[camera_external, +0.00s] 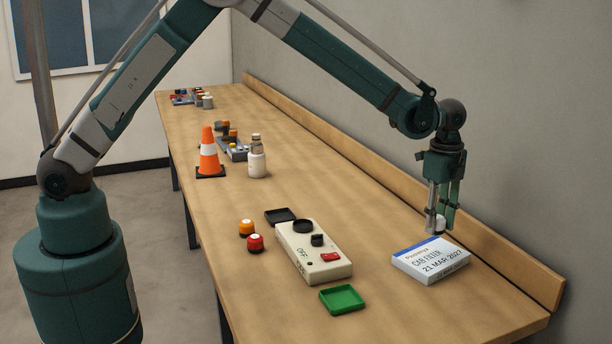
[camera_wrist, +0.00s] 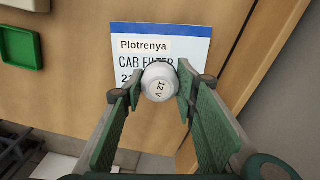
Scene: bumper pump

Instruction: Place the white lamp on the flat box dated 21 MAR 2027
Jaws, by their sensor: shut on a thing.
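My gripper (camera_external: 440,218) is shut on the white lamp (camera_wrist: 161,88), which has a rounded white top marked "12 V". In the external view the lamp shows partly between the fingers, with a dark base below. The flat box (camera_external: 431,262) is white with a blue strip and reads "CAB FILTER" and "21 MAR 2027". It lies on the table near the back ledge. The lamp is over or just at the box's far edge in the external view; I cannot tell whether it touches. In the wrist view the lamp covers part of the box label (camera_wrist: 145,45).
A beige control box (camera_external: 312,252) stands left of the flat box, with a green tray (camera_external: 342,299) in front. An orange lamp (camera_external: 246,228) and a red lamp (camera_external: 255,243) stand beside it. A cone (camera_external: 209,155) and a white bottle (camera_external: 257,164) stand farther back.

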